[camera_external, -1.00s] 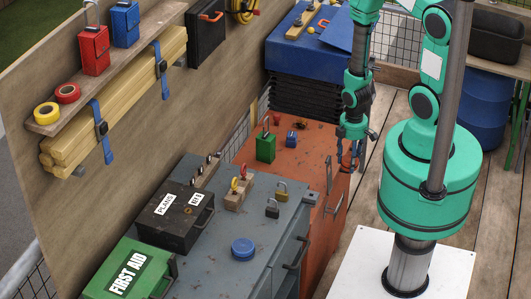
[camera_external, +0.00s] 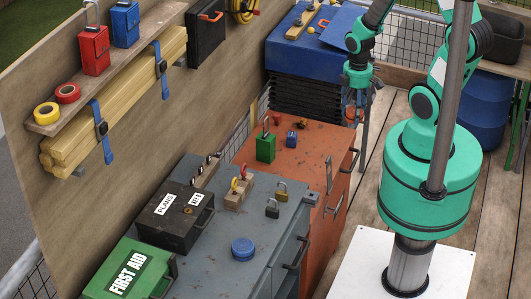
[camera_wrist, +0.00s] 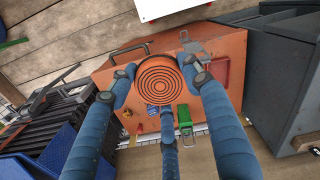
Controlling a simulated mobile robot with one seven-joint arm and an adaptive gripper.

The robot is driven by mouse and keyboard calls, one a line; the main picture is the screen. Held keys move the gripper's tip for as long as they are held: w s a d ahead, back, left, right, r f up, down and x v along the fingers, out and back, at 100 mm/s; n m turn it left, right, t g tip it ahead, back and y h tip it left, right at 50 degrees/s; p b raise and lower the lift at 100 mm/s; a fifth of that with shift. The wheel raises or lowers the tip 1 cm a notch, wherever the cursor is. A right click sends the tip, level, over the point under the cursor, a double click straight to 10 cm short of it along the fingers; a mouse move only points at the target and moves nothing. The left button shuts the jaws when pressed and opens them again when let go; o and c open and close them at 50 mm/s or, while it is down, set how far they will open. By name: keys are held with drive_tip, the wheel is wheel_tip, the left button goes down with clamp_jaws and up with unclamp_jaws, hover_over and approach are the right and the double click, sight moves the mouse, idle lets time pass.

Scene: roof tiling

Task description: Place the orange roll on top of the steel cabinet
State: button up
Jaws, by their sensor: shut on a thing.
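The orange roll (camera_wrist: 162,80) shows its concentric rings in the wrist view, held between the blue fingers of my gripper (camera_wrist: 165,85). In the external view, my gripper (camera_external: 354,112) hangs in the air beyond the far right corner of the orange cabinet, and the roll there is too small to make out clearly. The steel cabinet, taken as the grey one (camera_external: 265,228), stands nearer the camera, left of the orange one. It also shows at the right of the wrist view (camera_wrist: 280,85). My gripper is well away from it.
The grey top carries a blue roll (camera_external: 243,249), padlocks (camera_external: 272,208), a wooden block (camera_external: 238,196) and a black box (camera_external: 174,216). A green padlock (camera_external: 265,149) and a blue one (camera_external: 291,139) stand on the orange cabinet (camera_external: 312,140). Some grey top between the items is bare.

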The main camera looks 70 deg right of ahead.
sight(353, 111)
wheel_tip(353, 111, up, 5)
drive_tip(key=shift+r, duration=0.15)
drive_tip(key=shift+w+a, duration=0.25)
drive_tip(key=shift+a, duration=0.05)
drive_tip(key=w+a+n+p, duration=0.1)
drive_tip(key=w+a+n, duration=0.55)
drive_tip(key=a, duration=0.85)
drive_tip(key=w+a+n+p, duration=0.1)
drive_tip(key=w+a+n, duration=0.2)
drive_tip(key=w+a, duration=0.85)
drive_tip(key=s+a+n, duration=0.3)
drive_tip(key=s+a, duration=0.2)
drive_tip(key=a, duration=0.7)
drive_tip(key=s+a+n, duration=0.2)
drive_tip(key=s+a, duration=0.3)
drive_tip(key=a, duration=0.7)
drive_tip(key=s+a+n, duration=0.3)
drive_tip(key=s+a, duration=0.2)
drive_tip(key=a, duration=0.8)
drive_tip(key=f, duration=0.2)
drive_tip(key=f+p, duration=0.1)
drive_tip(key=f, duration=0.2)
drive_tip(key=shift+d+f, duration=0.2)
drive_tip(key=shift+f, duration=0.05)
